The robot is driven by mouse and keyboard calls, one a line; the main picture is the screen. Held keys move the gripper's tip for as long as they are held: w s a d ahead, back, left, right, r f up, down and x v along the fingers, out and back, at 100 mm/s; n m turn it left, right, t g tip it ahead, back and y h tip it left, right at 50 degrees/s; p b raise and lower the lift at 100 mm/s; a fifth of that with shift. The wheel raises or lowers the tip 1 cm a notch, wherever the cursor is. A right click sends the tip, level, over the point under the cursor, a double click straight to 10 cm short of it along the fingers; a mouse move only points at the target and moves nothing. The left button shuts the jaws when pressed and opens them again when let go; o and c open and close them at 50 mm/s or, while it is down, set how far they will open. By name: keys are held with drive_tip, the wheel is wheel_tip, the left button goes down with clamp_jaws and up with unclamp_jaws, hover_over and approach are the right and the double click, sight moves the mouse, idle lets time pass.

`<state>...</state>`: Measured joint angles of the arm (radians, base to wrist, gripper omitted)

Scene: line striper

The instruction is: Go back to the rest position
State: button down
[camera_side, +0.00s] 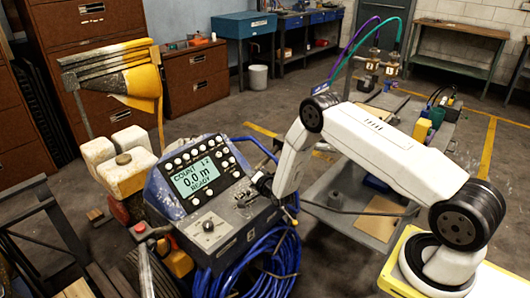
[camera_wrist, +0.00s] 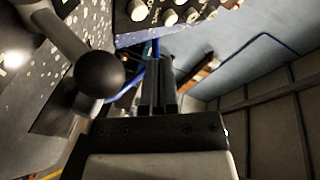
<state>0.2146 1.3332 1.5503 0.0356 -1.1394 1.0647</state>
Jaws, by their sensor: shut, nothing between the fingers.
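My gripper (camera_wrist: 159,88) shows in the wrist view with its two dark fingers together and nothing between them. In the side view my gripper (camera_side: 262,184) is small and dark at the end of my white arm, close to the right side of the striper's control panel (camera_side: 238,215). A black ball-ended lever (camera_wrist: 98,74) is just left of the fingers in the wrist view, and I cannot tell how close it is. The panel screen (camera_side: 195,179) reads COUNT 12, 0.0 m, READY. Rows of pale knobs surround the screen, and some knobs (camera_wrist: 168,17) show above the fingers.
A blue hose coil (camera_side: 275,268) hangs below the panel, under my arm. A grey cart (camera_side: 340,205) with bottles stands behind my arm. Brown drawer cabinets (camera_side: 195,80) line the back left. The floor (camera_side: 290,100) behind the machine is open.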

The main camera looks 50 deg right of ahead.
drive_tip(key=shift+w+a+r, duration=0.1)
drive_tip(key=shift+a+r, duration=0.1)
drive_tip(key=shift+r, duration=0.2)
drive_tip(key=s+a+r+n+g+y, duration=0.3)
drive_tip(key=s+a+r+n+g, duration=0.35)
drive_tip(key=r, duration=0.45)
drive_tip(key=s+a+r+n+g, duration=0.2)
drive_tip(key=s+n, duration=0.1)
drive_tip(key=s, duration=0.5)
drive_tip(key=s+a+r+n+g, duration=0.2)
drive_tip(key=s, duration=0.6)
drive_tip(key=s+a+r+n+g, duration=0.2)
drive_tip(key=s+n, duration=0.1)
drive_tip(key=s, duration=0.5)
drive_tip(key=shift+s+a+r+n+y, duration=0.15)
drive_tip(key=shift+s+a+n+y, duration=0.1)
drive_tip(key=shift+n+y, duration=0.15)
drive_tip(key=shift+w+m+g, duration=0.15)
drive_tip(key=shift+m+g, duration=0.1)
